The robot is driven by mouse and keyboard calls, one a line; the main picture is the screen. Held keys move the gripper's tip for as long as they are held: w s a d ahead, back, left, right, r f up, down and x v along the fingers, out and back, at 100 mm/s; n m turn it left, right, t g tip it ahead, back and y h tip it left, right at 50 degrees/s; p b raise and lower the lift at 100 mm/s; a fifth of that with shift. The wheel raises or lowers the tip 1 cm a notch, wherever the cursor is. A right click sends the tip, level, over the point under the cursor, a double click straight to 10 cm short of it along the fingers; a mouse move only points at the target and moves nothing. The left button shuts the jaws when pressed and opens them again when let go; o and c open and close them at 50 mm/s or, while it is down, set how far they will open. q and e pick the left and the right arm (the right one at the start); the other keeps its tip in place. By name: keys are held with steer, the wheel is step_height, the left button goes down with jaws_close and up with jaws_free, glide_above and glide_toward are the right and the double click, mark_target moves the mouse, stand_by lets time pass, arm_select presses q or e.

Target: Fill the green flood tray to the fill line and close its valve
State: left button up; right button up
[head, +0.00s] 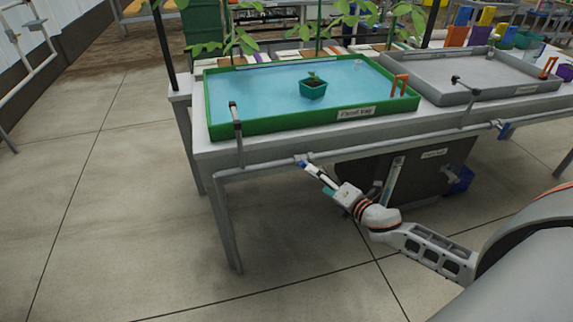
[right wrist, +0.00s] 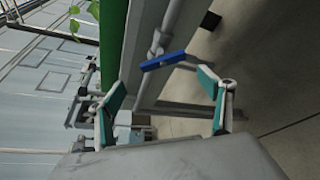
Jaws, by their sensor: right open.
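The green flood tray (head: 290,123) lies on the bench in the head view, with light-blue water (head: 265,90) across its floor. I cannot make out a fill line. A pipe spout (head: 237,125) rises at its front left corner. The valve's blue handle (right wrist: 163,61) sits on the pipe along the bench front and points across it in the right wrist view. My right gripper (right wrist: 165,95) is open, its teal-padded fingers apart on either side of the handle, which shows beyond the tips. In the head view the gripper is small and partly hidden. My left gripper is not in view.
A teal pot with a seedling (head: 313,88) stands in the water. An orange bracket (head: 400,84) is on the tray's right side. A dark tank (head: 430,172) stands under the bench. Floor at left is clear.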

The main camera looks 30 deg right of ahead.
steer(key=shift+n, duration=0.7)
steer(key=x, duration=0.5)
steer(key=d+b+x, duration=0.1)
steer(key=x, duration=0.2)
steer(key=shift+d+f, duration=0.1)
steer(key=shift+f, duration=0.05)
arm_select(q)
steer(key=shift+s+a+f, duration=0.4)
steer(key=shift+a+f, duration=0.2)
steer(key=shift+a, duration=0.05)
arm_select(e)
steer(key=c, duration=1.1)
